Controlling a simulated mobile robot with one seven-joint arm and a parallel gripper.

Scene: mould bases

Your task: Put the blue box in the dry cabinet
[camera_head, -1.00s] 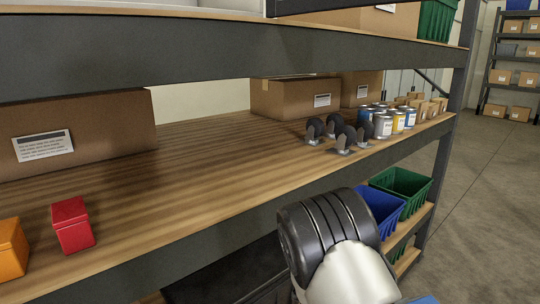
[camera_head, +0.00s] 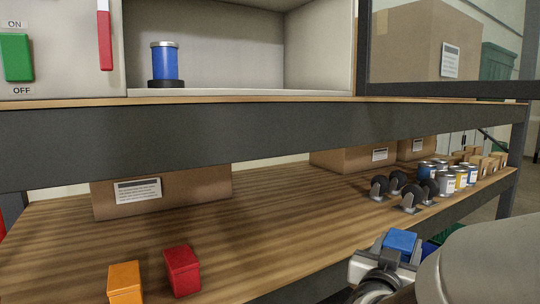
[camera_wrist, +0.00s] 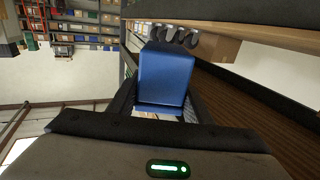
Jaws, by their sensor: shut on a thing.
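The blue box (camera_head: 401,241) is held in my gripper (camera_head: 392,252), at the lower right of the head view, in front of the lower shelf's front edge. In the wrist view the blue box (camera_wrist: 166,78) sits between the two fingers, which are shut on it. The dry cabinet (camera_head: 318,48) appears to be the pale, open compartment on the upper shelf. A blue can (camera_head: 165,62) stands inside it on a black disc, left of the middle. A dark-framed glass panel (camera_head: 440,90), apparently its open door, is at the right.
An orange box (camera_head: 125,283) and a red box (camera_head: 182,271) stand on the lower wooden shelf (camera_head: 290,215). Black castors (camera_head: 410,197) and several cans (camera_head: 446,184) stand at its right. A green switch (camera_head: 17,57) and red handle (camera_head: 104,40) are left of the compartment. Its right floor is clear.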

